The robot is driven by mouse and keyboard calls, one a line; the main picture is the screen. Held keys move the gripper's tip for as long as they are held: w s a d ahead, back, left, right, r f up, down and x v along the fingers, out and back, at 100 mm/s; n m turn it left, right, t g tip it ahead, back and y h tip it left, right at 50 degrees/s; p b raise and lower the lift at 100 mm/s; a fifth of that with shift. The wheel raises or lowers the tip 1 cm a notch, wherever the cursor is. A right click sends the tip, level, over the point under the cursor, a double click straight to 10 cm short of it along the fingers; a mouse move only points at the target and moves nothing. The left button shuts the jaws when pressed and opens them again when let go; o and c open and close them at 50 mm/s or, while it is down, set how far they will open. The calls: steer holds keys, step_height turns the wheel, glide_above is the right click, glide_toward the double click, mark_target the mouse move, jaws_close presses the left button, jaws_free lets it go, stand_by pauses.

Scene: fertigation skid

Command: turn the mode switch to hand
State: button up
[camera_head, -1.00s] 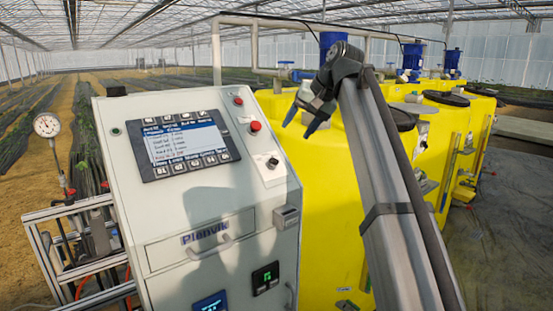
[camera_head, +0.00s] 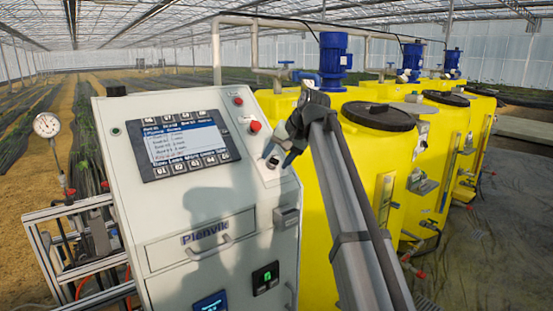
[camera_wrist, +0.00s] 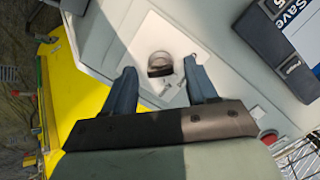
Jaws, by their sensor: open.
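The mode switch (camera_wrist: 160,64) is a dark round knob on a pale plate on the sloped face of the control cabinet, with small label marks beside it. In the head view the switch (camera_head: 273,162) sits low on the right strip of the cabinet face, partly covered by my gripper (camera_head: 278,156). In the wrist view my gripper (camera_wrist: 160,82) is open, its two blue-grey fingers on either side of the view of the switch. The knob appears between and just beyond the fingertips. I cannot tell whether a finger touches it. The label lettering is too small to read.
A red button (camera_head: 255,126) and a smaller red light (camera_head: 238,101) sit above the switch on the same strip. The display panel (camera_head: 185,145) is to the left. Yellow tanks (camera_head: 330,190) with blue motors (camera_head: 334,55) stand close on the right.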

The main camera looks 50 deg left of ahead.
steer(key=shift+s+a+f, duration=0.1)
steer(key=shift+a+f, duration=0.1)
steer(key=shift+f, duration=0.1)
steer(key=c, duration=1.1)
